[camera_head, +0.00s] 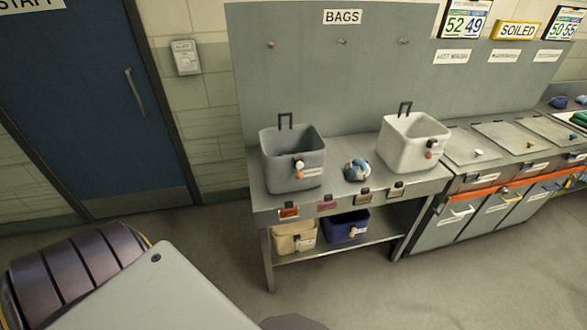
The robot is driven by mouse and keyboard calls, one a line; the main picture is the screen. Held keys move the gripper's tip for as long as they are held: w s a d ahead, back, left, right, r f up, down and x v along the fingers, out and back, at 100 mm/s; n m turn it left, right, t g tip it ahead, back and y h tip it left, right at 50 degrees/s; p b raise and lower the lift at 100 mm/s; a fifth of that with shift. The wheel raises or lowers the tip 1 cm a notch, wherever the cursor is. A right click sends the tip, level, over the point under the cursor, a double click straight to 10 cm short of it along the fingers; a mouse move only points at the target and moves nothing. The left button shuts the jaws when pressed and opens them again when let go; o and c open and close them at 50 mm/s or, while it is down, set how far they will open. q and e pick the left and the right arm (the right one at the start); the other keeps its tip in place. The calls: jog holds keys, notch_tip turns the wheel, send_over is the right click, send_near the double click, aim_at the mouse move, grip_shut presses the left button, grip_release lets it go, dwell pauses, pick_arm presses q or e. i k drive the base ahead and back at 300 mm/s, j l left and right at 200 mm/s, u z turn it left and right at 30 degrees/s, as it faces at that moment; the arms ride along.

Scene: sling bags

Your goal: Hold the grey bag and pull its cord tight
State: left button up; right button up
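The grey bag (282,160) stands upright and open on the left part of the metal table. It has a dark loop handle (286,121) at its back rim. On its front right side are a small white piece (298,164), an orange ball (299,175) and a pale tag. These look like the cord's end fittings, but the cord itself is too small to make out. Neither of my grippers is in view, and nothing is touching the bag.
A white bag (411,146) with similar fittings stands to the right. A cream bag (293,239) and a navy bag (345,228) sit on the lower shelf. Drawers (452,222) adjoin at right. The floor in front is clear.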

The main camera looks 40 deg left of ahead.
aim_at(303, 143)
jog(key=i+j+u, duration=0.1)
jog(key=i+u, duration=0.5)
jog(key=u, duration=0.2)
jog(key=i+l+u, duration=0.1)
jog(key=i+u, duration=0.35)
jog(key=i+l+u, duration=0.15)
jog(key=u, duration=0.25)
